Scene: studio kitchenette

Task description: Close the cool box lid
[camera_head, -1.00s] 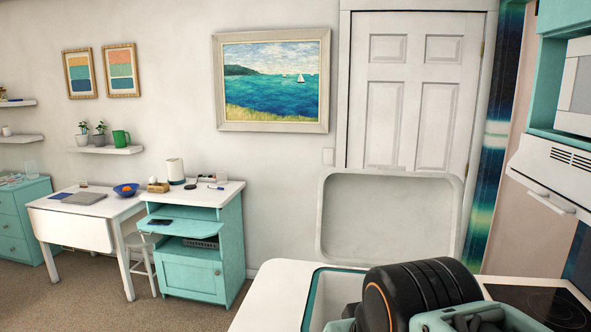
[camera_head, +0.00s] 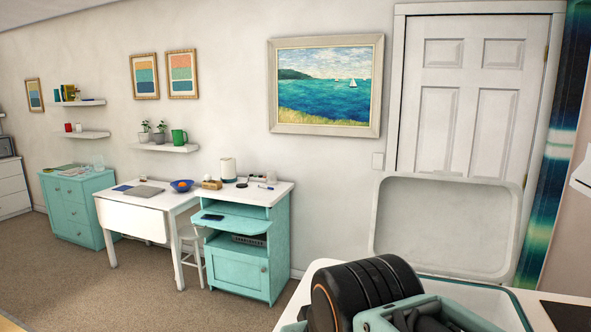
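The cool box lid (camera_head: 446,228) is a pale, rounded rectangular panel. It stands open, nearly upright, at the back of the cool box, with its inner face towards me. The cool box (camera_head: 500,300) has a teal-edged rim behind my arm at the bottom right. Most of its opening is hidden by my arm. My arm's black and teal links fill the bottom centre, in front of the box. My gripper's fingers cannot be made out, and no contact with the lid shows.
A white worktop (camera_head: 316,272) lies around the box. A white door (camera_head: 470,95) and a wall with a seascape picture (camera_head: 325,85) are behind the lid. A teal cabinet (camera_head: 245,262) and a white drop-leaf table (camera_head: 133,218) stand to the left. Carpeted floor (camera_head: 130,285) is clear there.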

